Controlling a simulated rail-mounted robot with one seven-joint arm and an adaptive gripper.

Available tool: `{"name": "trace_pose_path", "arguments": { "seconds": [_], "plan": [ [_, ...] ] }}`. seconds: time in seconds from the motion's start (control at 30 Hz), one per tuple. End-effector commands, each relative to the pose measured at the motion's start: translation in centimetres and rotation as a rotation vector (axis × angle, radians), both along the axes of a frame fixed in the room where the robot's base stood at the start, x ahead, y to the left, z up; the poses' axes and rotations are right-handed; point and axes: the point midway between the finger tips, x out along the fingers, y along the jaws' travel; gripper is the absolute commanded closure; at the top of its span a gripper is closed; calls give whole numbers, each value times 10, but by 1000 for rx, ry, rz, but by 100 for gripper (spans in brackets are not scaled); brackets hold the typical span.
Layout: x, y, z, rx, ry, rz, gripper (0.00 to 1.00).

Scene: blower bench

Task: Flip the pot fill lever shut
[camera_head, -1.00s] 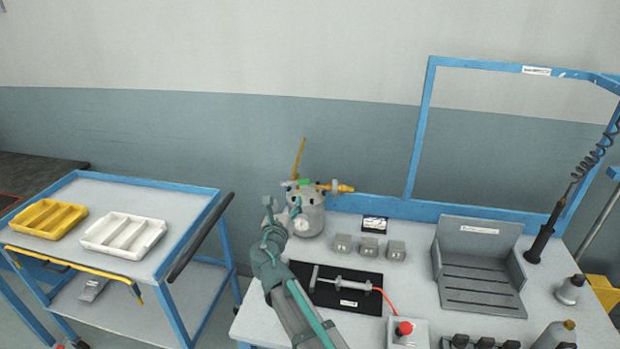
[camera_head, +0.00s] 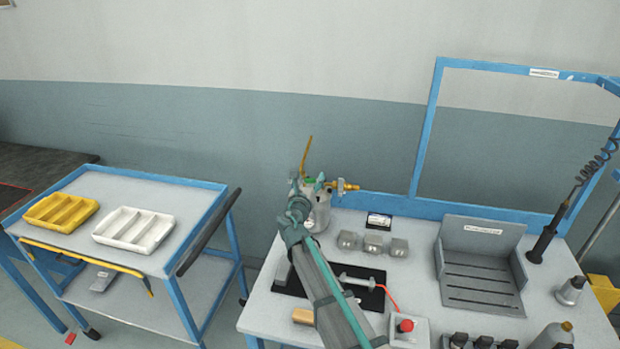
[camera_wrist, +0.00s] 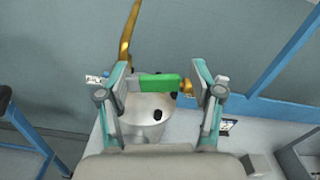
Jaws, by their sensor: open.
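The grey pot (camera_head: 320,216) stands at the back left of the bench, partly hidden by my arm. On its top is a green bar-shaped piece (camera_wrist: 160,83), lying crosswise; I cannot tell for sure whether it is the fill lever. A thin yellow upright piece (camera_head: 306,157) rises from the pot's left side, and a brass fitting (camera_head: 347,187) sticks out to the right. My gripper (camera_wrist: 165,76) is open over the pot, its fingers on either side of the green piece in the wrist view. I see no clear contact. In the head view my gripper (camera_head: 308,186) partly covers the pot top.
Several grey blocks (camera_head: 372,244) stand right of the pot, with a small labelled box (camera_head: 379,220) behind. A grey slotted stand (camera_head: 482,270) and a red button box (camera_head: 406,327) are further right. A blue cart (camera_head: 150,200) with yellow and white trays stands left.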

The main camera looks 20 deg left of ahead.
Motion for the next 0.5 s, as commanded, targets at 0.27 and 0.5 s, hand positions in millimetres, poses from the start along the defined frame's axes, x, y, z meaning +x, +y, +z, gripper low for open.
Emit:
{"name": "trace_pose_path", "arguments": {
  "seconds": [0.27,0.5],
  "plan": [
    [2,0,-1,0,0,0,34],
    [2,0,-1,0,0,0,71]
  ]
}}
